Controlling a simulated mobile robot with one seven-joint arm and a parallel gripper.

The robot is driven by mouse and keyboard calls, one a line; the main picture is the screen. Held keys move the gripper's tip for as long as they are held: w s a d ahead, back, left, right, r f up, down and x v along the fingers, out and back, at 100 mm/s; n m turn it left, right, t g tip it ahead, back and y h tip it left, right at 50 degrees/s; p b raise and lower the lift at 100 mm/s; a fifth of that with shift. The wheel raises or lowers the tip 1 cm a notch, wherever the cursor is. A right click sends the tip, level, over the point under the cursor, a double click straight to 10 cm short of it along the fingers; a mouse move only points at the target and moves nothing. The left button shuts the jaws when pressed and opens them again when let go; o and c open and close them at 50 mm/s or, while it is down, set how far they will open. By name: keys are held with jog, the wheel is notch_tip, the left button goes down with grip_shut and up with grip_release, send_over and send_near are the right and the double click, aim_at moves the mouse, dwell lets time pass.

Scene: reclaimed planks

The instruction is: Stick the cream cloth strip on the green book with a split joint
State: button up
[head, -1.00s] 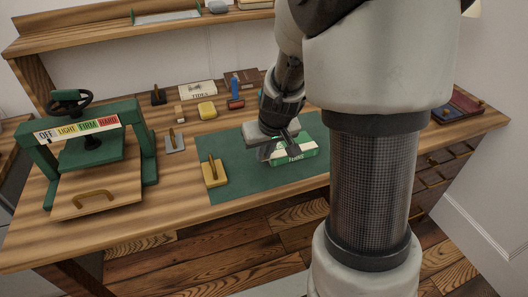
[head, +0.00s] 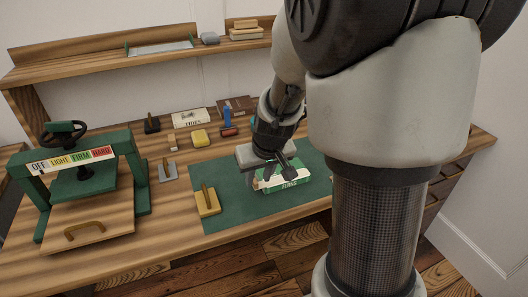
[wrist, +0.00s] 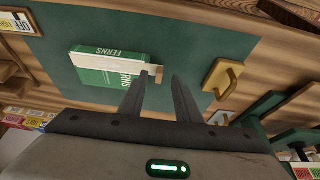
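The green book (head: 290,184), titled FERNS, lies on the green mat (head: 225,196). It also shows in the wrist view (wrist: 100,77). A pale cream strip (wrist: 122,61) runs along the book between its two lettered green parts; I cannot tell whether it is stuck down. A small tan end (wrist: 156,73) shows by my fingertips. My gripper (head: 276,176) is low over the book, pointing down. In the wrist view its two fingers (wrist: 160,76) are apart, with nothing clearly pinched between them. The split joint cannot be made out.
A yellow block with an upright handle (head: 207,202) stands on the mat's left edge. A grey handled block (head: 168,172), a yellow sponge-like block (head: 200,138) and a blue-handled tool (head: 228,120) are further back. A green press (head: 85,180) stands at left. The mat's front left is clear.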

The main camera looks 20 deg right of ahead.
jog(key=p+v, duration=0.4)
jog(key=v, duration=0.9)
jog(key=s+a+r+t, duration=0.1)
jog(key=s+a+r, duration=0.1)
jog(key=s+r, duration=0.35)
jog(key=s+a+r, duration=0.3)
jog(key=s, duration=0.6)
notch_tip(320, 180, up, 19)
jog(key=p, duration=1.9)
